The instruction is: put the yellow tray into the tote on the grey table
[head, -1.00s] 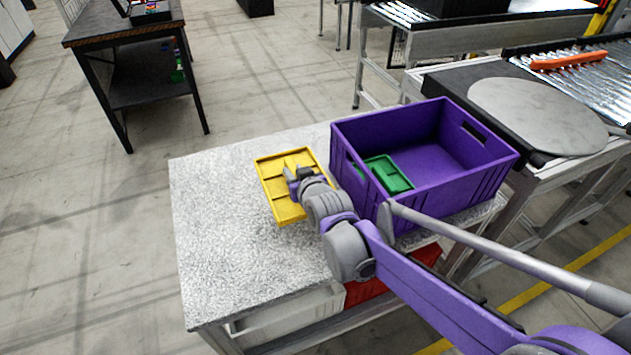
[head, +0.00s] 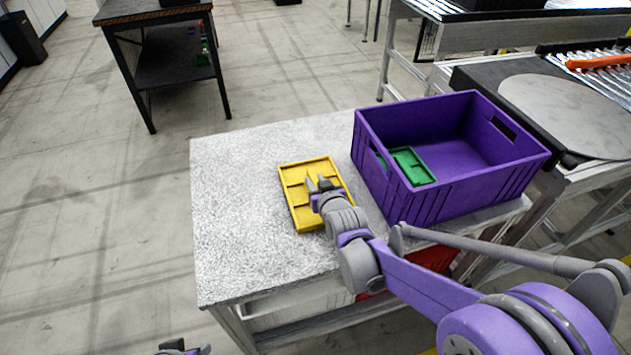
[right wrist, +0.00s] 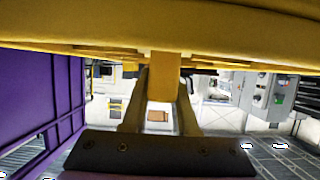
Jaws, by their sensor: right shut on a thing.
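The yellow tray (head: 301,212) is a flat, divided tray over the grey speckled table (head: 240,220), left of the tote. My right gripper (head: 318,184) is shut on a rib in its middle. The tray also fills the top of the right wrist view (right wrist: 160,25), with the fingers at its rib. I cannot tell whether the tray touches the table. The purple tote (head: 470,195) stands upright on the table's right part, with a small green tray (head: 412,167) inside at its left. A dark part at the bottom edge, perhaps my left gripper (head: 180,349), barely shows.
A conveyor with a round grey plate (head: 570,115) stands right of the table. A dark workbench (head: 150,12) stands at the back left. A red bin (head: 425,261) is under the table. The table's left part is bare. Most of the tote floor is free.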

